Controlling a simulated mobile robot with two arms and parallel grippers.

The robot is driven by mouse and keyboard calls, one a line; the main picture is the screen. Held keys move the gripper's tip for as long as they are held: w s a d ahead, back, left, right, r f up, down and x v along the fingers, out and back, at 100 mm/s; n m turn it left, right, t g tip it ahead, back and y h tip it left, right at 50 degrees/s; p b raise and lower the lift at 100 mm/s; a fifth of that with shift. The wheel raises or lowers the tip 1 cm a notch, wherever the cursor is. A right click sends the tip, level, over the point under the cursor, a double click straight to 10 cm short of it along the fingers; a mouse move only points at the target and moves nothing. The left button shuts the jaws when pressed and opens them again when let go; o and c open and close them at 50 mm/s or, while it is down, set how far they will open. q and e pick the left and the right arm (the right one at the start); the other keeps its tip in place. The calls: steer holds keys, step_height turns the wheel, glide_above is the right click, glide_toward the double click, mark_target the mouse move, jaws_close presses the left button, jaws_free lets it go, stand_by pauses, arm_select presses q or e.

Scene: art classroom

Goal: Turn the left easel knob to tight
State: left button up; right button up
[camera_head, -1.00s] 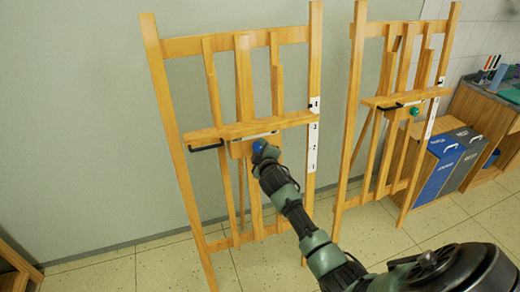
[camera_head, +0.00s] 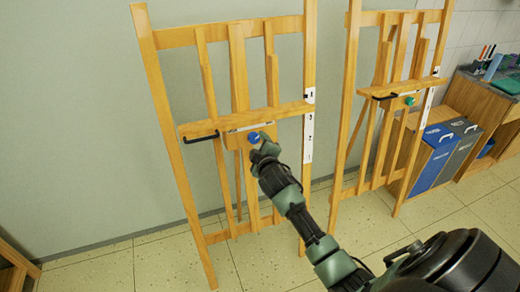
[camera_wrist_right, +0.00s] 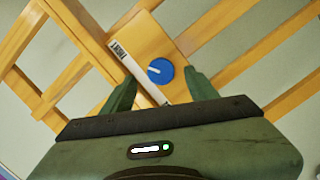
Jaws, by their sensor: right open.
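The left easel (camera_head: 239,80) is wooden and stands against the wall. Its round blue knob (camera_head: 254,137) sits on a wooden block under the ledge. In the right wrist view the knob (camera_wrist_right: 160,71) shows a white pointer line slanting toward the left. A white strip beside it carries the word TIGHT (camera_wrist_right: 121,52). My right gripper (camera_head: 264,146) is at the knob's lower right in the head view. In the wrist view its open fingers (camera_wrist_right: 161,80) lie either side of the knob, with gaps on both sides. I cannot tell how far they reach along it. My left gripper is out of view.
A second easel (camera_head: 398,60) with a green knob (camera_head: 409,101) stands to the right. Blue and grey bins (camera_head: 440,150) and a wooden cabinet (camera_head: 487,97) are farther right. A black clamp handle (camera_head: 200,138) juts from the left easel's ledge. The floor in front is clear.

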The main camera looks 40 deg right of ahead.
steer(key=shift+v, duration=1.55)
steer(key=s+a+f+m+g+y, duration=0.1)
steer(key=s+a+f+g, duration=0.3)
steer(key=f, duration=0.8)
steer(key=s+a+f+y, duration=0.2)
steer(key=s+f, duration=0.5)
steer(key=f, duration=0.5)
steer(key=s+a+f+m+g+y, duration=0.1)
steer(key=s+a+f+g, duration=0.3)
steer(key=f, duration=0.7)
steer(key=s+a+f+m+g, duration=0.1)
steer(key=s+f, duration=0.5)
steer(key=s, duration=0.7)
steer(key=s+a+f+m+g+y, duration=0.1)
steer(key=s+f, duration=0.5)
steer(key=s, duration=0.7)
steer(key=s+a+f+m+g, duration=0.1)
steer(key=s+a+f, duration=0.3)
steer(key=s, duration=0.9)
step_height(320, 180, down, 3)
steer(key=shift+a+r+g+y, duration=0.1)
steer(key=shift+a+g+y, duration=0.25)
steer(key=shift+g, duration=0.55)
steer(key=shift+d, duration=0.1)
